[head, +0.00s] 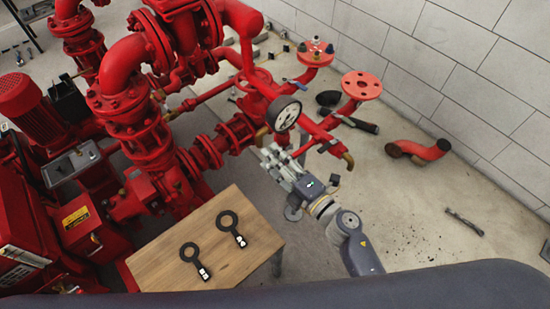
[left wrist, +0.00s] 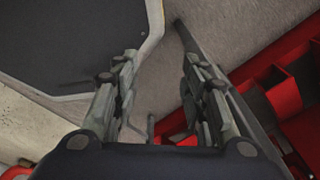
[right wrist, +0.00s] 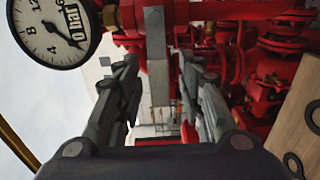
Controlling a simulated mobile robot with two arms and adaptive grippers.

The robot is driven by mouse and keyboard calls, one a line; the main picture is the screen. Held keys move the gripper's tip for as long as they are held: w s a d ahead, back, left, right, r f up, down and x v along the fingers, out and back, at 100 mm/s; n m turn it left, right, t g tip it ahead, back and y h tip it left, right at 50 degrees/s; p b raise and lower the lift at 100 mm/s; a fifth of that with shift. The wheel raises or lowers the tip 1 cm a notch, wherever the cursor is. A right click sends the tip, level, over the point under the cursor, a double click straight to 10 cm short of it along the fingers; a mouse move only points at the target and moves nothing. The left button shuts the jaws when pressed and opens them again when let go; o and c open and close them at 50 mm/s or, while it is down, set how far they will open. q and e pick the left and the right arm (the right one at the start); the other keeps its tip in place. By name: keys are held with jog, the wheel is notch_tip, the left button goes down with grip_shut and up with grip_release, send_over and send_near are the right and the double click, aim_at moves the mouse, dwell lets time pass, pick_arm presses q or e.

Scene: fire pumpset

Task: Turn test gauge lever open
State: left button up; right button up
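The round white test gauge (head: 284,113) sits on the red pipework in the head view. It also shows at the upper left of the right wrist view (right wrist: 50,28), reading near 0 bar. A flat grey bar (right wrist: 156,65), which looks like the lever, hangs beside the gauge, between the finger lines of my right gripper (right wrist: 162,78). Contact is not visible. My right gripper (head: 270,157) is open below the gauge in the head view; the lever is not clear there. My left gripper (left wrist: 159,65) is open and empty, and outside the head view.
A wooden table (head: 170,262) with two black ring-handled tools (head: 190,253) stands below left of my right gripper. Red pumps and pipes (head: 125,105) fill the left. A loose red elbow pipe (head: 425,150) lies on the floor near the block wall (head: 450,65).

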grip_shut()
jog(key=shift+f+n+b, duration=0.4)
jog(key=shift+b, duration=0.15)
jog(key=n+b, duration=0.1)
jog(key=f+n+b, duration=0.1)
jog(key=n, duration=0.1)
jog(key=f+n+b, duration=0.1)
jog(key=n, duration=0.1)
jog(key=shift+w+d+b, duration=0.2)
jog(key=shift+d+b, duration=0.1)
jog(key=shift+b, duration=0.1)
grip_release()
jog(key=shift+s, duration=0.1)
